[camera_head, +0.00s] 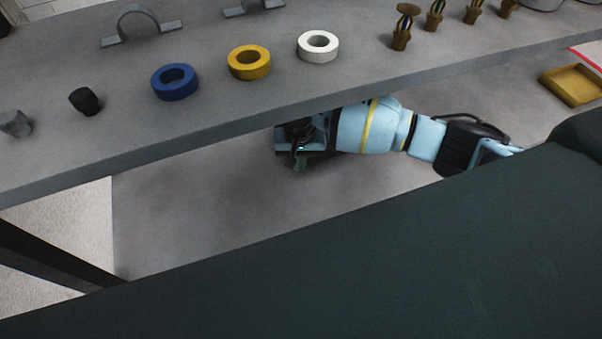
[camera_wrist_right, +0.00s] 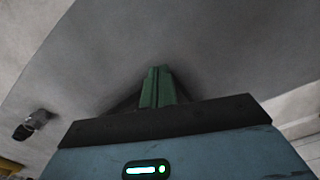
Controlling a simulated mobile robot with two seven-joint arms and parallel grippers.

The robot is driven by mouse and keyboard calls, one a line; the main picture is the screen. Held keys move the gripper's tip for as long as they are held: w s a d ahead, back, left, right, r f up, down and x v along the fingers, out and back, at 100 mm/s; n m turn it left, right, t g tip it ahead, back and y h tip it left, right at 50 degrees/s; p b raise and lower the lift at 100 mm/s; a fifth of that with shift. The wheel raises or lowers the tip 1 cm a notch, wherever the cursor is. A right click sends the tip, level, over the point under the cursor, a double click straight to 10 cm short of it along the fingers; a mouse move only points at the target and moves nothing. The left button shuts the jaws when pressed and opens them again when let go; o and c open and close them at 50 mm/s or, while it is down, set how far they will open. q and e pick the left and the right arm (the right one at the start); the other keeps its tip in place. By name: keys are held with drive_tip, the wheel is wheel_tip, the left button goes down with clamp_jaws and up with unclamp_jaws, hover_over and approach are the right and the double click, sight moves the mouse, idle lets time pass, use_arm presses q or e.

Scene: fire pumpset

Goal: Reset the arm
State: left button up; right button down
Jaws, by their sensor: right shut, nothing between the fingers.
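My right arm, light blue with yellow bands, reaches in from the right in the head view. Its gripper (camera_head: 299,163) is on the lower grey surface (camera_head: 190,200) side of the shelf, partly hidden by the shelf's front edge. In the right wrist view the two green fingers (camera_wrist_right: 158,86) are together, with nothing between them, in front of a plain grey surface. I cannot tell whether the fingertips touch that surface. My left gripper is not in view.
The upper grey shelf (camera_head: 120,120) holds a blue ring (camera_head: 174,91), a yellow ring (camera_head: 265,68), a white ring (camera_head: 333,46), small dark cylinders and several brass fittings. A yellow tray (camera_head: 556,91) lies at right. A dark green panel covers the foreground. The lower left surface is clear.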

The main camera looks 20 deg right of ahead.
wheel_tip(320, 180, up, 2)
drive_tip(key=shift+s+r, duration=0.1)
idle(0.4)
drive_tip(key=s+a+f+n, duration=0.1)
drive_tip(key=s+a, duration=0.1)
drive_tip(key=s, duration=0.1)
drive_tip(key=s+a+f+n+y, duration=0.1)
drive_tip(key=s+a+f, duration=0.1)
drive_tip(key=s, duration=0.1)
drive_tip(key=s+a+f+n+y, duration=0.1)
drive_tip(key=s+a+f, duration=0.1)
drive_tip(key=s+a, duration=0.1)
drive_tip(key=shift+s+f+n, duration=0.1)
drive_tip(key=shift+s+n, duration=0.3)
drive_tip(key=shift+s, duration=0.15)
drive_tip(key=s+a+f+n+y, duration=0.1)
drive_tip(key=s+a+n+y, duration=0.1)
drive_tip(key=s, duration=0.6)
drive_tip(key=s+d+t+h, duration=0.1)
drive_tip(key=s+d+h, duration=0.3)
drive_tip(key=s+d, duration=1.35)
drive_tip(key=w+a+f+t+y, duration=0.1)
drive_tip(key=w+a+f+t, duration=0.3)
drive_tip(key=f+t, duration=0.3)
drive_tip(key=shift+w+f+t+y, duration=0.4)
drive_tip(key=shift+w+f, duration=0.3)
drive_tip(key=shift+f, duration=0.25)
